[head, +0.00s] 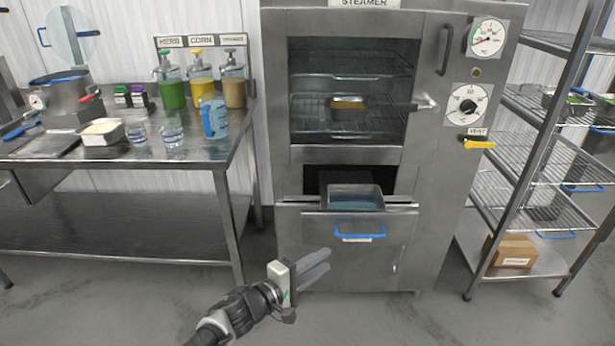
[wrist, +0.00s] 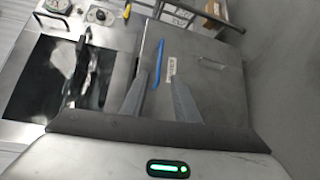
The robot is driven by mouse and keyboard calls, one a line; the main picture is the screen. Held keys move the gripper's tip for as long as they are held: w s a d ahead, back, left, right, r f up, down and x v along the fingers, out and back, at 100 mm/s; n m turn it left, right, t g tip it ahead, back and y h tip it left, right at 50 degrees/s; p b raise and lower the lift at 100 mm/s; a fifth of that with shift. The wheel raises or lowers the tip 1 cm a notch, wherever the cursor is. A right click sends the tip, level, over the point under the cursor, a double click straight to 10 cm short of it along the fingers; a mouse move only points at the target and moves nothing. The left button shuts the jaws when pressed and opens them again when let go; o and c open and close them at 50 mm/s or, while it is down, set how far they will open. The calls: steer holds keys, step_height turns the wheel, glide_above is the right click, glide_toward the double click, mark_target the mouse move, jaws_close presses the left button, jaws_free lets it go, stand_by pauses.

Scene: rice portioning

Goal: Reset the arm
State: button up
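My gripper (head: 322,262) is at the end of my arm, low in front of the steamer (head: 345,22). Its two grey fingers stand apart with nothing between them, as the wrist view (wrist: 157,88) also shows. The steamer's lower drawer (head: 310,238) has a blue handle (head: 358,238), which also shows in the wrist view (wrist: 158,64) beyond the fingertips. I see no contact between the fingers and the handle. A metal pan (head: 331,196) with bluish liquid sits in the drawer opening.
A steel table (head: 215,158) at the left holds sauce pump bottles (head: 172,92), a blue jug (head: 214,118), clear cups, a white container (head: 102,132) and a pot. A wire shelf rack (head: 510,190) with a cardboard box (head: 512,250) stands at right. Floor before the steamer is clear.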

steer(key=s+d+m+g+y, duration=0.5)
steer(key=s+m+g+y, duration=0.15)
steer(key=s+g, duration=0.5)
steer(key=s+d+r+m+t+y, duration=0.15)
steer(key=s+r, duration=0.25)
steer(key=r, duration=0.5)
steer(key=s+d+r+m+t+y, duration=0.1)
steer(key=s+r+t+y, duration=0.2)
steer(key=r, duration=0.7)
steer(key=s+d+r+m+t+y, duration=0.1)
steer(key=s+r+t, duration=0.1)
steer(key=s+r, duration=0.5)
step_height(320, 180, up, 17)
steer(key=w+p, duration=0.2)
steer(key=p, duration=1.3)
steer(key=shift+w, duration=0.2)
steer(key=shift+a, duration=0.1)
